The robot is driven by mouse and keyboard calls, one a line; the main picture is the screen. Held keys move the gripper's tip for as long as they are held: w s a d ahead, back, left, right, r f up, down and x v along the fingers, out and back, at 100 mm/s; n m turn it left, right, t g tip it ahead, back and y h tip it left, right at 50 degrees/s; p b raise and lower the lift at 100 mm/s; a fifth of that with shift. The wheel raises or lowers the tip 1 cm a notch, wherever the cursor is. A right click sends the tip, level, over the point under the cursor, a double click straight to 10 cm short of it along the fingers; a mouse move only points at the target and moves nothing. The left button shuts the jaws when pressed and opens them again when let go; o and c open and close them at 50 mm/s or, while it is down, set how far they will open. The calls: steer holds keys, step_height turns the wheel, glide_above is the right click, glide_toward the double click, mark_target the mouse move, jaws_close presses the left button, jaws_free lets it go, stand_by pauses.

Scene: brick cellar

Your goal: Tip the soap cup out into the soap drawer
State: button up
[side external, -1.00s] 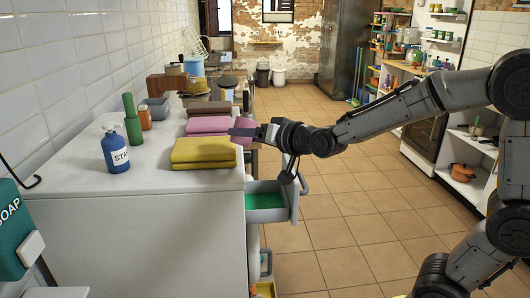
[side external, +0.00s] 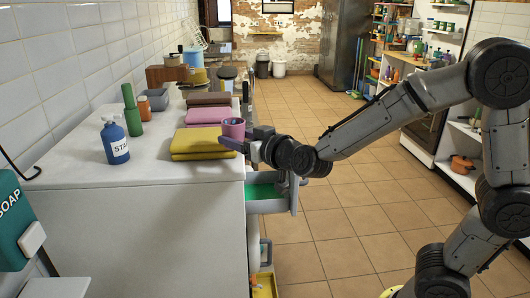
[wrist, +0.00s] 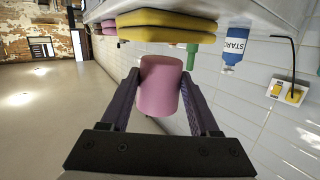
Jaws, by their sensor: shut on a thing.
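The pink soap cup (side external: 233,128) is held in my gripper (side external: 236,139), with its dark open mouth upward in the side view. The wrist view shows the pink cup (wrist: 159,88) between the two purple fingers of my gripper (wrist: 160,85). What is inside the cup cannot be seen. The soap drawer (side external: 272,207) is pulled out of the white cabinet front, with a green inside. It lies lower than the cup and to its right in the side view, partly hidden by my wrist.
Folded yellow towels (side external: 200,143) and a pink towel (side external: 207,117) lie on the white top by the cup. A blue starch bottle (side external: 115,142) and a green bottle (side external: 132,118) stand further left. Tiled floor (side external: 335,230) is clear to the right.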

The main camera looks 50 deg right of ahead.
steer(key=shift+a+r, duration=0.1)
steer(key=shift+r, duration=2.85)
